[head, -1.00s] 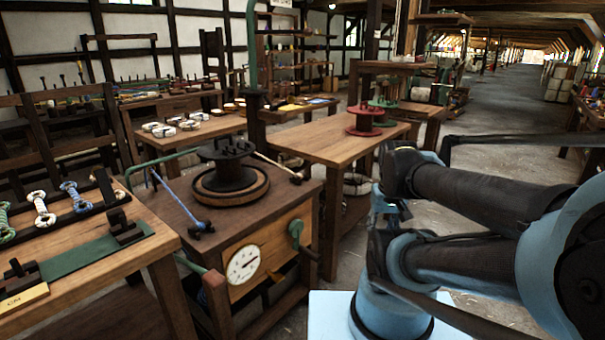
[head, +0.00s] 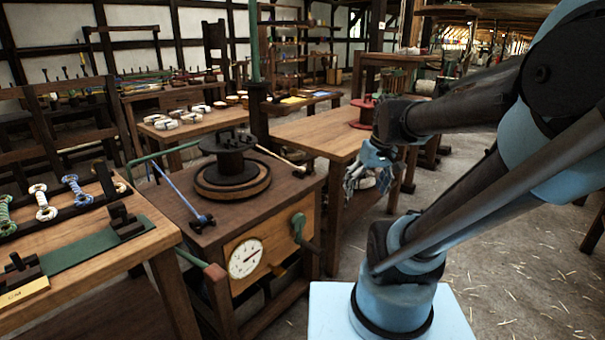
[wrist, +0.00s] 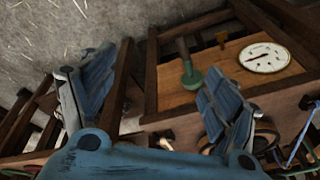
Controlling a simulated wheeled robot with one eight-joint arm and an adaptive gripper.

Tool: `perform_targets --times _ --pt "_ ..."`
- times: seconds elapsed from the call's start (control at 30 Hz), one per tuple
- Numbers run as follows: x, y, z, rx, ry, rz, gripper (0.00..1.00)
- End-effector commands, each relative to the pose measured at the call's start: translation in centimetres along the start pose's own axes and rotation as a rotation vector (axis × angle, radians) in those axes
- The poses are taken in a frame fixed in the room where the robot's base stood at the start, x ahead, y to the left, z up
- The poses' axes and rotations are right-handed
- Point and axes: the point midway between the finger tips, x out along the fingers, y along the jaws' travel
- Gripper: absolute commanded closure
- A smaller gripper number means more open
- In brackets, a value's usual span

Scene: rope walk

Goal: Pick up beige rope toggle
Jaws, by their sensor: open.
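Rope toggles lie in a row across a dark rack on the left bench in the head view. A pale off-white toggle (head: 42,203) lies between a green one (head: 5,214) and a blue-and-white one (head: 76,190). A tan, beige-looking toggle (head: 121,188) at the right end is mostly hidden by the dark rail. My gripper (head: 357,178) is small and partly hidden, beside the middle table and far right of the toggles. In the wrist view my gripper (wrist: 155,95) has its two blue fingers wide apart with nothing between them. No toggle is clear there.
A wooden cabinet with a white dial (head: 245,258) and a dark spool (head: 231,172) on top stands between the bench and my arm. A green handle (head: 299,226) sticks out from its front. A red reel (head: 364,112) is on the middle table. Straw-strewn floor at right is open.

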Motion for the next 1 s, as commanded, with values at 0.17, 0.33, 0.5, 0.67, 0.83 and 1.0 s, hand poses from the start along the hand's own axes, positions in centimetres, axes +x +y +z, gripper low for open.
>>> perform_targets --times 0.17,0.33,0.5,0.67,0.83,1.0 --pt "-1.1 -0.5 -5.7 -0.113 0.025 -0.064 0.20" --pt "-1.5 -1.0 -11.1 -0.222 0.055 -0.123 0.20" --pt "-1.3 -1.4 -16.5 -0.330 0.093 -0.179 0.20" --pt "-0.7 -1.7 -21.6 -0.431 0.134 -0.228 0.20" --pt "0.3 -2.0 -26.3 -0.525 0.178 -0.271 0.20" --pt "1.2 -2.1 -29.2 -0.587 0.210 -0.297 0.20"
